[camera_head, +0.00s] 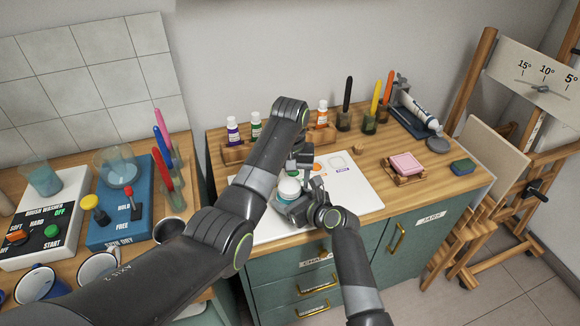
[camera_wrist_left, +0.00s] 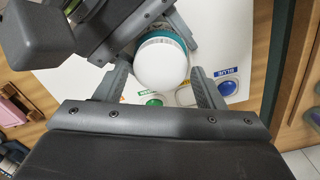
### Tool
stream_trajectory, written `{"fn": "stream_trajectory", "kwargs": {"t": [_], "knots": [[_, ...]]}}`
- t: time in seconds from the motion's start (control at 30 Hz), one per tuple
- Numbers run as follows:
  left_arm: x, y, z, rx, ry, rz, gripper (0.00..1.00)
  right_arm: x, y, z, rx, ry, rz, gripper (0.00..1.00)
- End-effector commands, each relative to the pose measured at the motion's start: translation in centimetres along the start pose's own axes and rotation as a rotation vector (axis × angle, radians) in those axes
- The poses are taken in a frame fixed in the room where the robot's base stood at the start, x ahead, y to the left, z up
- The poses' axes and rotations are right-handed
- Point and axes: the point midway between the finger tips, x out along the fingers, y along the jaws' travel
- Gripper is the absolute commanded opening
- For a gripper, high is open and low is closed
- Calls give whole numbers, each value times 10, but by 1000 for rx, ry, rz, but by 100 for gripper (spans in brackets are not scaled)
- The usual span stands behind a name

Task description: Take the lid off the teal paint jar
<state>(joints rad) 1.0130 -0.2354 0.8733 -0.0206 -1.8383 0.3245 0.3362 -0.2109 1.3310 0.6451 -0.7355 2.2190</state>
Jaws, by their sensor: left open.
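The teal paint jar (camera_head: 289,189) has a white lid (camera_wrist_left: 161,66) and shows a teal rim beneath it in the left wrist view. My right gripper (camera_head: 292,206) comes in from the right and is closed around the jar's body, low over the white mat (camera_head: 362,193). My left gripper (camera_head: 303,168) is above the jar and open. In the left wrist view its two fingers (camera_wrist_left: 161,88) stand on either side of the lid, with the lid between them. Most of the jar's body is hidden by the grippers.
The mat has coloured spots, including a green one (camera_wrist_left: 153,101) and a blue one (camera_wrist_left: 228,87). Small paint bottles (camera_head: 232,131) stand in wooden racks behind. A pink sponge (camera_head: 406,163) lies on the right. A blue spin dryer (camera_head: 122,205) is on the left counter.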

Motion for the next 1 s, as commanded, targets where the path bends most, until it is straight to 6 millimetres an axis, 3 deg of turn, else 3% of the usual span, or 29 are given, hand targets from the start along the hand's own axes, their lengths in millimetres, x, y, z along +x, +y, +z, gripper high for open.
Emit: {"fn": "stream_trajectory", "kwargs": {"t": [0.13,0.4,0.7,0.87,1.0], "knots": [[10,0,0,1,-1,-1,63,0,0,0,0,0,0,0],[12,0,0,1,0,0,63,0,0,0,0,0,0,0],[12,0,0,2,0,0,26,0,0,0,0,0,0,0],[12,0,0,-30,0,1,26,0,0,0,0,0,0,0],[11,0,0,-191,0,1,26,0,0,0,0,0,0,0]]}}
